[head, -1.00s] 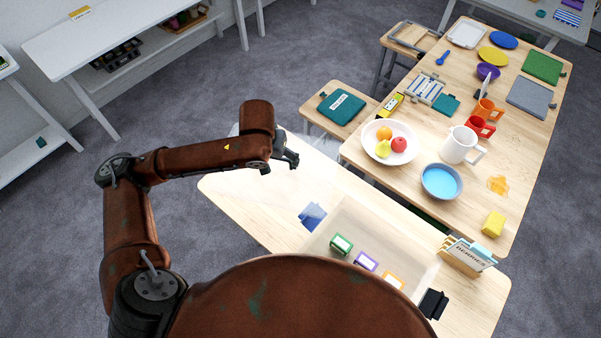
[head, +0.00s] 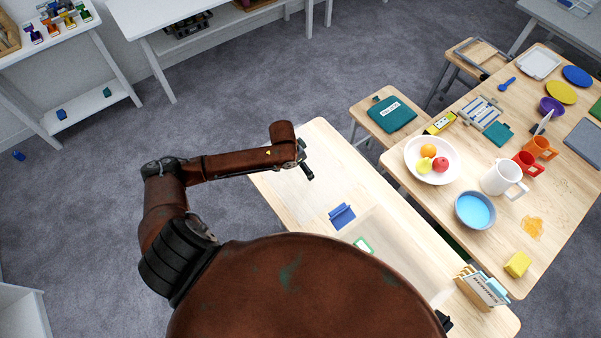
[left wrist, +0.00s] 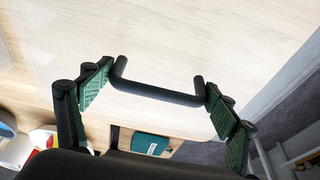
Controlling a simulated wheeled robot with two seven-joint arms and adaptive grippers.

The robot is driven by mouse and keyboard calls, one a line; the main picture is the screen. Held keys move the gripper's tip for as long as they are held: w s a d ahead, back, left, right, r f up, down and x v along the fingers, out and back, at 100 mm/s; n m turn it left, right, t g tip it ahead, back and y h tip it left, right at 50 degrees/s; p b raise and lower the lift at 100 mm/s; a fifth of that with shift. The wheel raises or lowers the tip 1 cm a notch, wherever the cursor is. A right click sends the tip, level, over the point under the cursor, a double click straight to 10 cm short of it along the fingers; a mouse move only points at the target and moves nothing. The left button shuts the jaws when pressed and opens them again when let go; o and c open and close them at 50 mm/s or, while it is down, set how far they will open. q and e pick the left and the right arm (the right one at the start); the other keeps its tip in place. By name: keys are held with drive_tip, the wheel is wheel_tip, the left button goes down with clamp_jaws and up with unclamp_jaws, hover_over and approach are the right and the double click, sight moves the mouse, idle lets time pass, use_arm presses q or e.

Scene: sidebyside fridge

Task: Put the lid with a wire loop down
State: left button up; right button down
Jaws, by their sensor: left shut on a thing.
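My left gripper (head: 306,168) is over the far left end of the near wooden table in the head view. In the left wrist view its green-padded fingers (left wrist: 160,97) are shut on the black wire loop (left wrist: 158,92), one finger at each end. The lid's panel is clear and hard to make out; only a faint pale sheen (left wrist: 70,35) shows over the wood in the wrist view. I cannot tell whether the lid touches the table.
The near table (head: 300,150) carries a blue item (head: 342,216), a translucent tub (head: 405,250) and a card holder (head: 483,288). Its far left end looks clear. A stool with a teal pouch (head: 390,114) stands beyond. The larger table holds a fruit bowl (head: 412,168) and mugs.

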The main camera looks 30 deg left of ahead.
sight(300, 170)
use_arm(q)
drive_tip(key=shift+f, duration=2.45)
drive_tip(key=shift+f, duration=0.15)
drive_tip(key=o, duration=1.3)
drive_tip(key=v, duration=1.2)
drive_tip(key=shift+d, duration=0.1)
